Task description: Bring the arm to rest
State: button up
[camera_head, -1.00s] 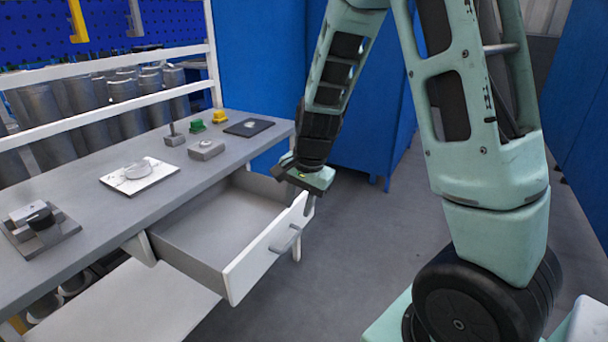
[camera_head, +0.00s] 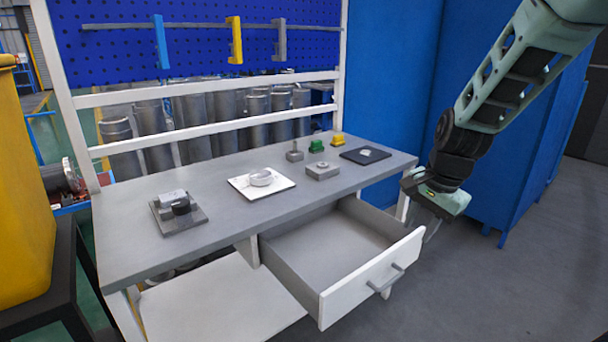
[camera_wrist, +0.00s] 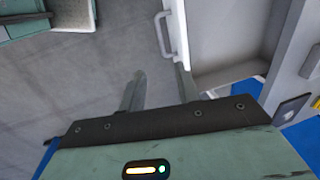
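My gripper (camera_head: 428,222) hangs at the right of the workbench, by the right end of the open drawer's front. In the wrist view its two fingers (camera_wrist: 160,90) stand apart with nothing visible between them. The right finger appears close to the white drawer front (camera_wrist: 182,40); I cannot tell whether they touch. My arm reaches down to it from the upper right in the head view.
The drawer (camera_head: 372,280) is pulled out and looks empty. The workbench (camera_head: 215,228) holds a grey fixture (camera_head: 178,212), a white plate (camera_head: 262,184) with a round part, a grey block (camera_head: 322,171) and a dark pad (camera_head: 366,155). Blue cabinets (camera_head: 500,170) stand behind my arm.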

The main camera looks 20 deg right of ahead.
jog(key=s+a+r+n+p, duration=0.1)
jog(key=s+a+n, duration=0.15)
jog(key=a, duration=0.25)
jog(key=s+a+r+n+g+y, duration=0.1)
jog(key=s+a+n, duration=0.1)
jog(key=a+n, duration=0.3)
jog(key=s+a+r+n+p, duration=0.1)
jog(key=s+a+n, duration=0.1)
jog(key=a, duration=0.4)
jog(key=s+a+r+n, duration=0.1)
jog(key=s+a+n, duration=0.3)
jog(key=s+n, duration=0.2)
jog(key=s+a+r+n+g+h+p, duration=0.1)
jog(key=s+a+n, duration=0.4)
jog(key=s, duration=0.3)
jog(key=shift+n, duration=0.65)
